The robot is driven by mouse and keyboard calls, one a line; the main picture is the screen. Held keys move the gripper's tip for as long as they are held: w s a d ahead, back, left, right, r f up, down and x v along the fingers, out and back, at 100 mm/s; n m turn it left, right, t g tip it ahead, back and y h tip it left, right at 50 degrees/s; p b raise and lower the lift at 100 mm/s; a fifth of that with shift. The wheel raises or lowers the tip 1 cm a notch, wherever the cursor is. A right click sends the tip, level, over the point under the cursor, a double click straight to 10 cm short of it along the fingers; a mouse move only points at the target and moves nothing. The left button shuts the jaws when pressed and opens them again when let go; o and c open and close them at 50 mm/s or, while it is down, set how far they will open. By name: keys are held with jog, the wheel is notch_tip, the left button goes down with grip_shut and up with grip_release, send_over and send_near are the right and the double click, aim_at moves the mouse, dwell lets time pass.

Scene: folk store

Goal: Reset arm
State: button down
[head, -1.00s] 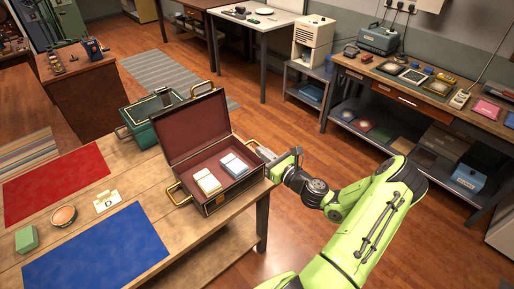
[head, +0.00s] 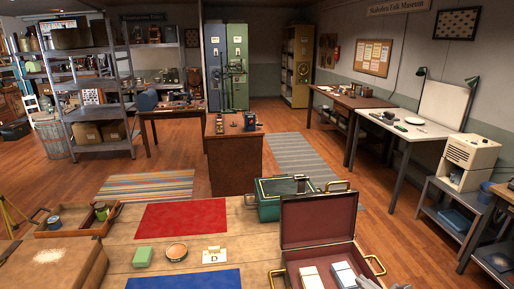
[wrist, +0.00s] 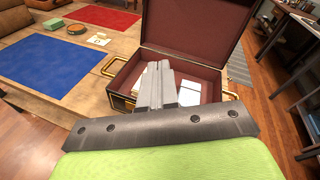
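My gripper (wrist: 158,90) shows in the wrist view with its two grey fingers side by side and nothing visible between them. It appears shut, in front of the open case (wrist: 214,52) as seen there. In the head view the dark red-lined case (head: 318,222) stands open at the bottom right of the wooden table, with two pale card stacks (head: 310,276) (head: 343,273) inside. In the wrist view the fingers partly cover the stacks. Most of my arm is outside the head view.
The table (head: 120,255) also bears a red mat (head: 182,218), a blue mat (head: 185,281), a green block (head: 142,257), a round tin (head: 176,252), a "D" card (head: 214,256) and a green box (head: 270,208). Open floor (head: 385,215) lies to the right.

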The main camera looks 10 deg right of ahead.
jog(key=s+a+r+n+g, duration=0.2)
jog(key=a+n+g, duration=0.3)
jog(key=a+n, duration=0.35)
jog(key=s+a+r+n+g, duration=0.1)
jog(key=s+a+n+g, duration=0.1)
jog(key=a+n+g, duration=0.5)
jog(key=s+a+r+n+t+h, duration=0.1)
jog(key=s+a+r+n+h, duration=0.1)
jog(key=s+r+n, duration=0.4)
jog(key=s+a+r+n+t+h, duration=0.1)
jog(key=s+r+n+h, duration=0.2)
jog(key=s+r+n, duration=0.3)
jog(key=s+n, duration=0.1)
jog(key=s, duration=0.4)
jog(key=shift+s+a+r, duration=0.2)
jog(key=shift+a+r, duration=0.05)
jog(key=shift+a, duration=0.15)
